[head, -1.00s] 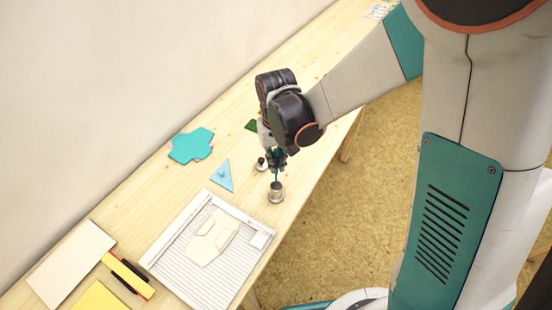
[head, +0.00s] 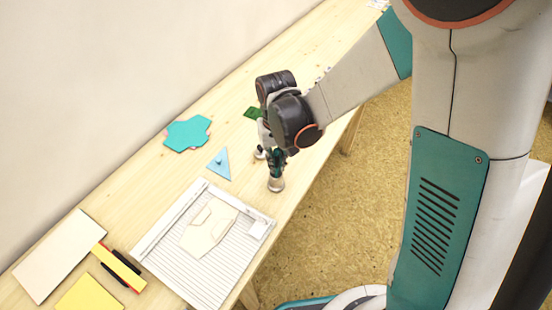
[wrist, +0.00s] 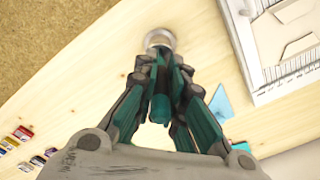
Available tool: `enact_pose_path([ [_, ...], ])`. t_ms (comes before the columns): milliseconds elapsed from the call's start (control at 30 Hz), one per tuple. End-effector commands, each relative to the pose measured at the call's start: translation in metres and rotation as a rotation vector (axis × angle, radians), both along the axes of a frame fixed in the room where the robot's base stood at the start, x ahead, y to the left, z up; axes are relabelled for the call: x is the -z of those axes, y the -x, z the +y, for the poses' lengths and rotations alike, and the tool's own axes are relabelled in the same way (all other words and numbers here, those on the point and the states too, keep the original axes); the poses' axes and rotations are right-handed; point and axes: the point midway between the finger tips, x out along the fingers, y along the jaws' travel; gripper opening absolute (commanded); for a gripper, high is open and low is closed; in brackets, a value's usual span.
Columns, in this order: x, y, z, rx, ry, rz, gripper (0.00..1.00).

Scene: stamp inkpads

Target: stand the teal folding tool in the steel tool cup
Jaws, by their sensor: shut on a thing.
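The steel tool cup (head: 276,184) stands upright near the front edge of the table; its round rim also shows in the wrist view (wrist: 158,38). My gripper (head: 277,168) points down right above the cup, fingertips close to its rim. In the wrist view my gripper (wrist: 165,68) is shut on the teal folding tool (wrist: 160,106), which lies between the fingers and lines up with the cup. The tool's lower end is hidden by the fingers and cup, so I cannot tell how deep it sits.
A blue triangle (head: 219,164), a teal cross-shaped piece (head: 188,133) and a grey ribbed board (head: 165,247) lie nearby.

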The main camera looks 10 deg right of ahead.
Motion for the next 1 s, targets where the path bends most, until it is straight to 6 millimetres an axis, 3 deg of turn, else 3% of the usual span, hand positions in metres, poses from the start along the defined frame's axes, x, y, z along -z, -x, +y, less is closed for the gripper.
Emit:
enact_pose_path([
  [333, 0.002, 0.000, 0.000, 0.000, 0.000, 0.000, 0.00],
  [367, 0.002, 0.000, 0.000, 0.000, 0.000, 0.000, 0.17],
  [433, 0.002, 0.000, 0.000, 0.000, 0.000, 0.000, 0.33],
  [800, 0.001, 0.000, 0.000, 0.000, 0.000, 0.000, 0.34],
  [1000, -0.019, 0.000, 0.000, 0.000, 0.000, 0.000, 0.34],
])
